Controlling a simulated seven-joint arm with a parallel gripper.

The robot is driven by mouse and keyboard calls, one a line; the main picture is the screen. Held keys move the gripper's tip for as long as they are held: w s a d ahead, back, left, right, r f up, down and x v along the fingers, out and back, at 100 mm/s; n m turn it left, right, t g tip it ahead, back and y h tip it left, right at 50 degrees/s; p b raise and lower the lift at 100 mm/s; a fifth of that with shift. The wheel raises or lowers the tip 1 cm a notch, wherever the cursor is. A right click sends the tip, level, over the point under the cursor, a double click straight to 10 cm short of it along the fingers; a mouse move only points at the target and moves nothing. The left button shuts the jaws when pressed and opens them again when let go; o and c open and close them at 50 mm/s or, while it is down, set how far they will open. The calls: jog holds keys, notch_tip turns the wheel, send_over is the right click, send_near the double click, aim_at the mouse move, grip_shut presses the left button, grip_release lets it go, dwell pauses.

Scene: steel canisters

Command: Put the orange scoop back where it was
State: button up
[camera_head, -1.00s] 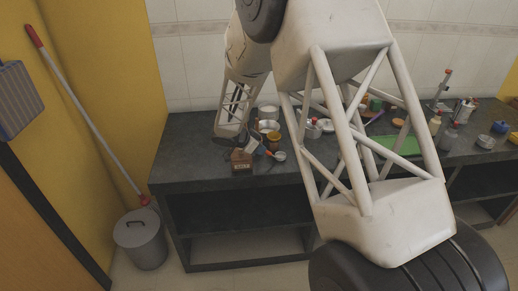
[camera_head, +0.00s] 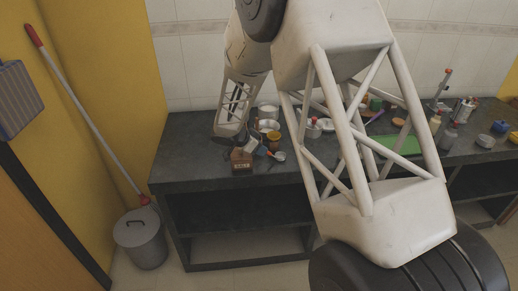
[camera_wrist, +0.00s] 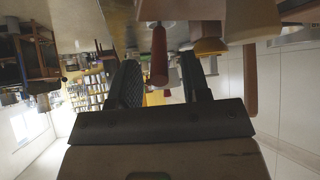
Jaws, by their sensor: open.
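My gripper (camera_wrist: 158,64) is open in the wrist view, its two dark fingers apart. A red-orange handle (camera_wrist: 159,56) shows between the fingertips, with a gap on both sides; I cannot tell for sure that it belongs to the scoop. In the head view, a small orange piece (camera_head: 263,151), possibly the orange scoop, lies near the counter's front edge beside a pale cup (camera_head: 252,145). My gripper (camera_head: 238,140) is just left of it, small and partly hidden there.
A brown labelled box (camera_head: 241,161) stands at the front edge of the dark counter (camera_head: 190,170). Yellow-brown and metal containers crowd the space behind and right of the orange piece. A green board (camera_head: 405,146) lies further right. The counter's left end is clear.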

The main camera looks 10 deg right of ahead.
jog(key=v, duration=1.2)
jog(key=shift+d, duration=0.1)
dwell(0.5)
jog(key=s+d+r+n+g+y, duration=0.1)
jog(key=s+d+r+n, duration=0.1)
jog(key=s+d+r, duration=0.35)
jog(key=s+d+r+n+y, duration=0.1)
jog(key=s+d+r+n, duration=0.15)
jog(key=s, duration=0.55)
jog(key=s+d+r+n+g+y, duration=0.1)
jog(key=s+d+r+y, duration=0.1)
jog(key=s+d+r, duration=0.4)
jog(key=s+d+r+n+t+y, duration=0.1)
jog(key=s+n+y, duration=0.3)
jog(key=s, duration=2.1)
jog(key=n, duration=0.3)
jog(key=shift+s+d+r+n, duration=0.25)
jog(key=shift+s+d+n, duration=0.05)
jog(key=shift+d+n, duration=0.1)
